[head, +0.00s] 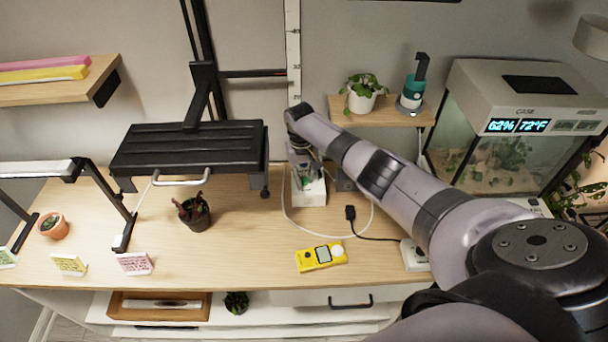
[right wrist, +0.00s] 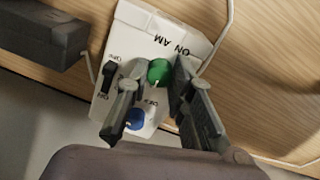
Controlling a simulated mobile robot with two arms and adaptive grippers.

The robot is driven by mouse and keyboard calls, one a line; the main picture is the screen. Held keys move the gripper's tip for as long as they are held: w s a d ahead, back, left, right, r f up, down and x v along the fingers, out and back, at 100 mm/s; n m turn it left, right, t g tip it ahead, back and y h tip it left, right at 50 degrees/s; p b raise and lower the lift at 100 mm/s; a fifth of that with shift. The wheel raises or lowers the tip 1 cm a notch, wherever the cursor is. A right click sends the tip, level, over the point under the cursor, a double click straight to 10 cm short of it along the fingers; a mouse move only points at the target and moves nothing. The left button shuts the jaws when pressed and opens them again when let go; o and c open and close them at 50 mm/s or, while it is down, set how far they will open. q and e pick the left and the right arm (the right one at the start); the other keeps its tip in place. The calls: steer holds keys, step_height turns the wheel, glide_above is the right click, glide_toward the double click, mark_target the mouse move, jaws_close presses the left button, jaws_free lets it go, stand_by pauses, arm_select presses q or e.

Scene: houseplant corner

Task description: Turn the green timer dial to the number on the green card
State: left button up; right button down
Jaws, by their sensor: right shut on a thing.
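The white timer box (head: 311,196) stands on the table near the wall, partly hidden by my right gripper (head: 302,168). In the right wrist view the green dial (right wrist: 159,70) shows on the timer's face (right wrist: 133,22), with a small pale mark at its lower edge. My right gripper (right wrist: 156,80) has a finger on each side of the green dial and is shut on it. The green card (head: 7,258) stands at the far left, cut off by the picture edge; its number is too small to read. My left gripper is out of view.
A blue dial (right wrist: 135,119) and a black switch (right wrist: 108,76) share the timer's face. A dark block (head: 344,178) is right beside the timer. A cable loops nearby. A yellow meter (head: 321,256) lies in front. Yellow (head: 70,264) and pink (head: 135,263) cards stand left.

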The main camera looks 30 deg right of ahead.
mark_target(302, 179)
stand_by(0.4)
steer(key=c, duration=1.4)
jaws_free()
steer(key=shift+r, duration=0.1)
step_height(302, 179, up, 12)
steer(key=shift+a, duration=0.25)
steer(key=shift+w, duration=0.1)
